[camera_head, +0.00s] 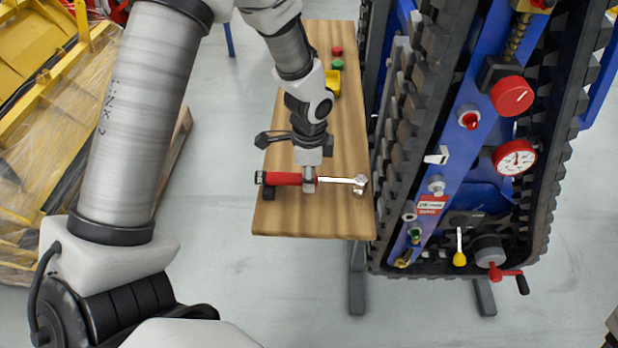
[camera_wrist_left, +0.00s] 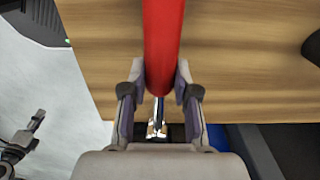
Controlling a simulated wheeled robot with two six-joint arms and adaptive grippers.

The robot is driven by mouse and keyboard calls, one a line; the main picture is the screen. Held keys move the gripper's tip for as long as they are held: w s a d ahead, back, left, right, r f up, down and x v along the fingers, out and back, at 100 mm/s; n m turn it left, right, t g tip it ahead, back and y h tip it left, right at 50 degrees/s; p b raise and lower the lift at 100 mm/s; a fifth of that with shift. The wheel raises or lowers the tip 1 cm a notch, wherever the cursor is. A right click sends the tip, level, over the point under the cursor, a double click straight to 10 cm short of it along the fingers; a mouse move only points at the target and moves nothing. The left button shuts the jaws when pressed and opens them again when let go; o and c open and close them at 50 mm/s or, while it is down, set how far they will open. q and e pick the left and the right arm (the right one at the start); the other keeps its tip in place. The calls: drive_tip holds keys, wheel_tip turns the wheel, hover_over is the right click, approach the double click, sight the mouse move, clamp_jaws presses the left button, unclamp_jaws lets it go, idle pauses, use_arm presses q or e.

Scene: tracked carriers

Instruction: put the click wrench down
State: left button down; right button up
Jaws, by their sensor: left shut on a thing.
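The click wrench has a red handle (camera_head: 283,178) and a bright metal shaft and head (camera_head: 342,180). It lies crosswise over the near part of a wooden bench top (camera_head: 300,224), its head to the right. My left gripper (camera_head: 309,184) points down and is shut around the wrench near the handle's shaft end. In the left wrist view the red handle (camera_wrist_left: 163,40) runs between the two fingers (camera_wrist_left: 160,92), and the metal head (camera_wrist_left: 157,129) shows below.
A blue tracked carrier (camera_head: 480,100) with black tracks, red gauges and valves stands close along the bench's right edge. Small red, green and yellow items (camera_head: 337,65) are at the bench's far end. A wrapped yellow load (camera_head: 60,100) is at left. Bare wood lies nearer than the wrench.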

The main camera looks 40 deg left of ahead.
use_arm(q)
drive_tip(key=shift+s+a+f, duration=0.1)
drive_tip(key=shift+s+a, duration=0.05)
drive_tip(key=shift+a, duration=0.05)
drive_tip(key=c, duration=0.9)
unclamp_jaws()
drive_tip(key=shift+d, duration=0.1)
wheel_tip(320, 180, up, 12)
drive_tip(key=shift+r, duration=0.2)
